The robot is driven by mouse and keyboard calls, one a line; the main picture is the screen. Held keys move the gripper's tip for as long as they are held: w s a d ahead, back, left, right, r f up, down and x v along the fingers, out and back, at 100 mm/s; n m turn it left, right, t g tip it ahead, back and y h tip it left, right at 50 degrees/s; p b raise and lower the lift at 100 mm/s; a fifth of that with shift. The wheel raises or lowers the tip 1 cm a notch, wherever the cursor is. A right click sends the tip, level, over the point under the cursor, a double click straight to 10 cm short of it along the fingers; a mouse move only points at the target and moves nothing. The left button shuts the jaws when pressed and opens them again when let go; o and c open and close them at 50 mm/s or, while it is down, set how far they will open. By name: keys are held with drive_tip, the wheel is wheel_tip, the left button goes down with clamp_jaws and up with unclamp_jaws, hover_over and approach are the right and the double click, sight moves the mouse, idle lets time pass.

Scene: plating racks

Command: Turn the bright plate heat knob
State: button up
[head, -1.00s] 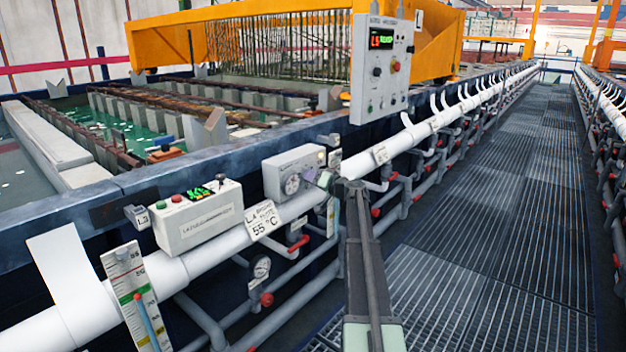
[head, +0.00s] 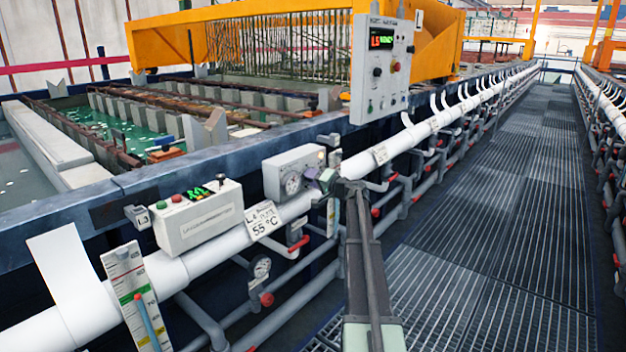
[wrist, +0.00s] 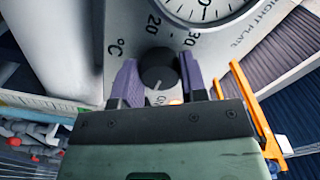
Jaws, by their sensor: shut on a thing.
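The bright plate heat knob (wrist: 158,68) is a round dark knob on a light grey control box, with a white pointer mark toward the bottom of the wrist view. Marks reading 20 and 30 and a °C sign surround it. My gripper (wrist: 157,78) has its purple fingers on either side of the knob, shut on it. In the head view my gripper (head: 325,180) is at the lower right of the grey box (head: 283,172), and the knob is hidden there.
A round dial (wrist: 203,8) sits above the knob on the same box. A white pipe (head: 225,240) runs below the box, with a 55 °C tag (head: 263,219) and a white controller (head: 198,216) to the left. The grated walkway (head: 510,220) is clear.

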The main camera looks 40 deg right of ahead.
drive_tip(key=o, duration=0.9)
drive_tip(key=v, duration=1)
drive_tip(key=shift+s, duration=0.4)
